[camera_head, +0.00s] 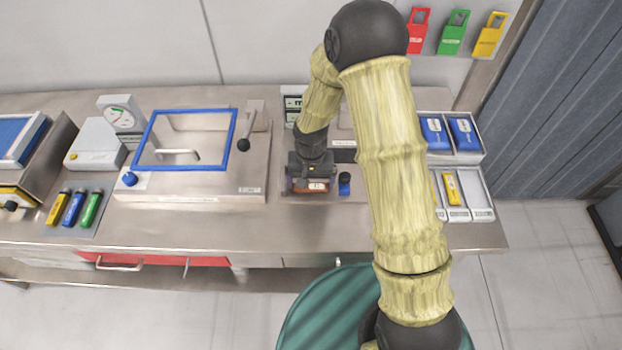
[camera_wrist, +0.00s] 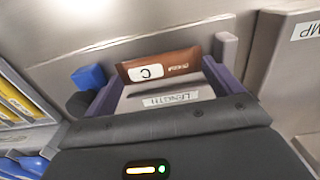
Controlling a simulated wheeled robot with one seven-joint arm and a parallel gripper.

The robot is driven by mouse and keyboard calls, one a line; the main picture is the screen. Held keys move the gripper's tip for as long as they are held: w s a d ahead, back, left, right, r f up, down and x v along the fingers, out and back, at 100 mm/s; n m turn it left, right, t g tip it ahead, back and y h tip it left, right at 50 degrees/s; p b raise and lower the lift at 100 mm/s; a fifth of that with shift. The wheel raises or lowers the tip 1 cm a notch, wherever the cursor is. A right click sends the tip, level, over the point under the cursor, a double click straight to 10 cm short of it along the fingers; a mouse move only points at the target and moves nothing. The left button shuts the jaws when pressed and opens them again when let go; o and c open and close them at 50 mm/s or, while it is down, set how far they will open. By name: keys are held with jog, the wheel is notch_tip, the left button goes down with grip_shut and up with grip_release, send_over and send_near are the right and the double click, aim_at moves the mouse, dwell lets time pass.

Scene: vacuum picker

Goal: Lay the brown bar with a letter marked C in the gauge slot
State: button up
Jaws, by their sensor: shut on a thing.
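The brown bar (camera_wrist: 160,67) shows its white C patch towards the wrist camera. In the head view the bar (camera_head: 310,186) shows as a small brown strip just below my gripper. My gripper (camera_head: 311,183) is shut on the bar, with a finger near each end of it in the wrist view. The gauge, marked LENGTH (camera_wrist: 165,98), lies directly behind the bar between the fingers. Its blue knob (camera_head: 344,184) is just right of the bar in the head view. My gripper hides most of the slot; I cannot tell whether the bar touches its floor.
A blue-framed chamber (camera_head: 196,190) stands on the bench left of my gripper. Pale trays (camera_head: 482,196) with yellow and blue items are to the right, partly behind my arm. Three coloured bars (camera_head: 73,208) lie at the left. Bare bench (camera_head: 265,232) lies in front of the gauge.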

aim_at(312, 184)
jog(key=shift+f, duration=0.15)
jog(key=shift+f, duration=0.2)
jog(key=o, duration=0.7)
jog(key=shift+o, duration=0.2)
jog(key=shift+r, duration=0.15)
notch_tip(312, 184, up, 12)
jog(key=b, duration=0.2)
jog(key=shift+d+r, duration=0.1)
